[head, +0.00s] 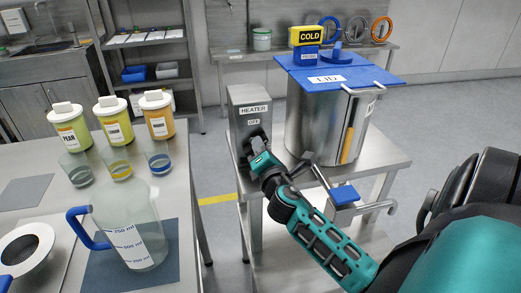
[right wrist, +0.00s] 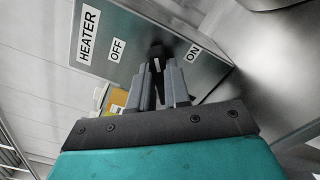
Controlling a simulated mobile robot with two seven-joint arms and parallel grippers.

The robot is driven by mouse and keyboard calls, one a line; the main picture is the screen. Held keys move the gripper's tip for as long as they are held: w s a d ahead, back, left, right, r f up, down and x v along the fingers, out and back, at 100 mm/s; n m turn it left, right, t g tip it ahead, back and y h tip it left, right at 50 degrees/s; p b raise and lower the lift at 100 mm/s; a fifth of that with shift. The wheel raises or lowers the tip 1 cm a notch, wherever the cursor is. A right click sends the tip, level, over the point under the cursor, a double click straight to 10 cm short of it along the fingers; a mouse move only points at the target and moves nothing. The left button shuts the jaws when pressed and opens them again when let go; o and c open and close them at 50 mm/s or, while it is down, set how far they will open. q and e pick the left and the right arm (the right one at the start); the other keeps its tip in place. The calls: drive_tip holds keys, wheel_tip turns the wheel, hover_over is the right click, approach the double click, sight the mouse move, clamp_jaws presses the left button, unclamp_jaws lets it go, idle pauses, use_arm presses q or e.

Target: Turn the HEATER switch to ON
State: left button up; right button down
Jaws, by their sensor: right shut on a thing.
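The HEATER switch box (head: 249,98) is a grey metal box on the steel stand, left of the tank. Its HEATER label and the OFF label show in the head view. In the right wrist view the HEATER box face (right wrist: 107,72) shows the OFF label (right wrist: 117,49) and the ON label (right wrist: 192,52) on either side of the dark switch knob (right wrist: 157,50). My right gripper (right wrist: 160,72) is shut on this knob, its fingers on both sides. In the head view my right gripper (head: 257,153) hides the knob and the ON label. The knob's pointing direction cannot be told. My left gripper is not in view.
The steel tank (head: 310,125) with a blue lid (head: 360,75) stands right of the box. A valve with a blue handle (head: 344,194) is close to my right arm. A table with several bottles, glasses and a jug (head: 135,225) is on the left.

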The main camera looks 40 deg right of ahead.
drive_tip(key=m, duration=0.2)
drive_tip(key=shift+f+m, duration=0.25)
drive_tip(key=shift+m, duration=0.15)
drive_tip(key=shift+f+m+b, duration=0.15)
drive_tip(key=shift+m+b, duration=0.3)
drive_tip(key=shift+m, duration=1.75)
drive_tip(key=c, duration=1.1)
unclamp_jaws()
drive_tip(key=shift+s, duration=0.15)
